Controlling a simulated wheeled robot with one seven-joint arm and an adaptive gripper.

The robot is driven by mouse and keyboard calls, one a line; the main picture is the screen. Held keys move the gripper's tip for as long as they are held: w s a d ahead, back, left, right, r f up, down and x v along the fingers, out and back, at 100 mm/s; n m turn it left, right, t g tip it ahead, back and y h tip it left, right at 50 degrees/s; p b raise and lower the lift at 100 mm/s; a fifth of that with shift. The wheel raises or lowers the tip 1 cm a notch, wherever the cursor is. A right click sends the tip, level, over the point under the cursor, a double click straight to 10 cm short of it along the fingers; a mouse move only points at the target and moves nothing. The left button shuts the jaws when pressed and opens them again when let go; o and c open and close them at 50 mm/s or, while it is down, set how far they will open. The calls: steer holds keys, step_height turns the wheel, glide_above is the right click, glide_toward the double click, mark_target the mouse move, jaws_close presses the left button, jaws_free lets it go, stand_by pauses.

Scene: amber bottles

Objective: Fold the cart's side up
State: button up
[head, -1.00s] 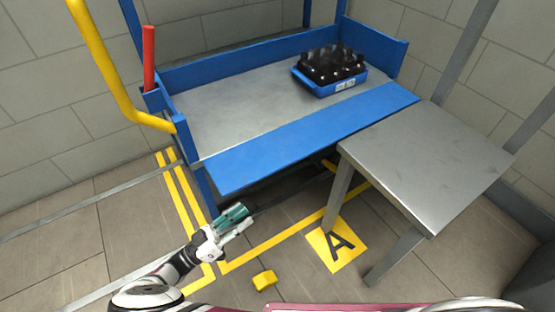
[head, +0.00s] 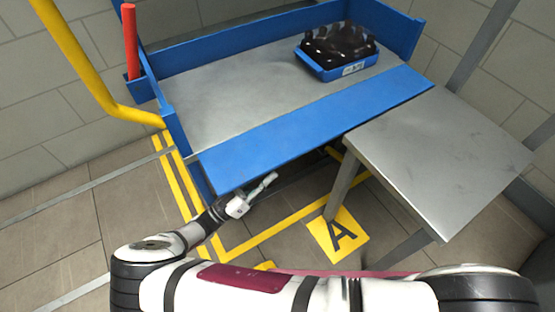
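The cart (head: 240,105) has a bare grey bed with blue walls at the back and ends. Its front side (head: 320,130) is a long blue panel, folded down and sloping outward from the bed's front edge. My gripper (head: 268,181) is low in front of the cart, just below the panel's outer edge toward its left half. A gap seems to show between it and the panel; whether they touch I cannot tell. One pale finger shows clearly, so its opening cannot be made out. I see nothing held in it.
A blue crate (head: 345,72) of dark bottles stands on the bed at the back right. A grey metal table (head: 440,165) stands close to the panel's right end. A yellow bent rail (head: 75,70) and red post (head: 130,40) are at the left. A floor marker "A" (head: 338,238) lies below.

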mark_target(278, 161)
steer(key=shift+x, duration=2.55)
jaws_close()
